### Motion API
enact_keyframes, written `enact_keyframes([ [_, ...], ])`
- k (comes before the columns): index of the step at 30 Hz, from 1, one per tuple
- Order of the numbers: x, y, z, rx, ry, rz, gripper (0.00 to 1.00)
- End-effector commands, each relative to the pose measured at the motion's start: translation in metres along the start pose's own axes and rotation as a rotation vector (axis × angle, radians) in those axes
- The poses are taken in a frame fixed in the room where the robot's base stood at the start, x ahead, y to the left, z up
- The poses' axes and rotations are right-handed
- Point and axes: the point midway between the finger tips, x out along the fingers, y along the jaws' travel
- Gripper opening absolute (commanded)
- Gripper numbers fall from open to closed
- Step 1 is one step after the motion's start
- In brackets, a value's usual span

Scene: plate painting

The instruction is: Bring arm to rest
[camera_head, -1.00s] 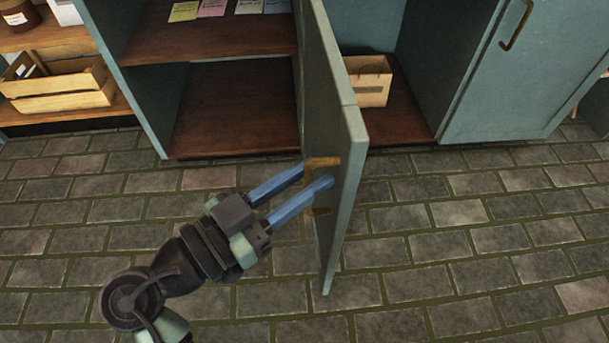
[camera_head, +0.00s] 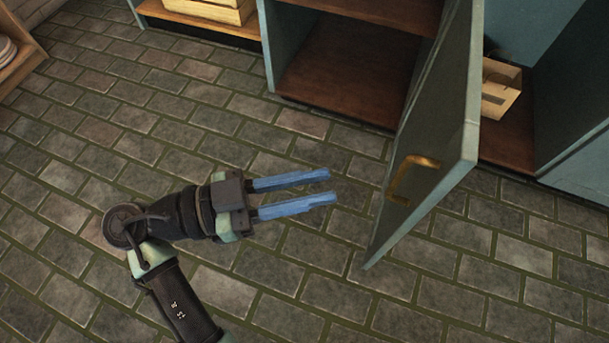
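My gripper (camera_head: 333,187) is in the middle of the view, above the paved floor. Its two blue fingers are parallel and apart, with nothing between them. They point right, toward the open cabinet door (camera_head: 440,125). The brass door handle (camera_head: 412,178) is to the right of the fingertips, with a clear gap between. My arm is bent, running from the lower middle of the view up to the gripper.
The open cabinet (camera_head: 350,85) stands at the back, its wooden lower shelf empty where visible. A wooden crate (camera_head: 500,90) sits behind the door on the right. Another crate (camera_head: 215,10) is at the top left. Plates (camera_head: 6,50) show at the left edge. The floor (camera_head: 100,90) left of my arm is clear.

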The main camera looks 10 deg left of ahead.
Motion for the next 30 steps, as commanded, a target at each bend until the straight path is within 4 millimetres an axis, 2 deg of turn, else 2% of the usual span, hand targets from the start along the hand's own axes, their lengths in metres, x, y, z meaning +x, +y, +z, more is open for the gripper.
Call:
enact_keyframes([
  [5,-0.008,0.0,0.0,0.0,0.001,-0.001,0.27],
  [22,-0.006,-0.002,-0.002,-0.003,-0.007,-0.004,0.27],
  [26,0.013,-0.025,-0.022,-0.035,-0.084,-0.067,0.27],
  [29,0.038,-0.06,-0.054,-0.064,-0.177,-0.194,0.27],
  [30,0.048,-0.077,-0.072,-0.067,-0.207,-0.265,0.27],
])
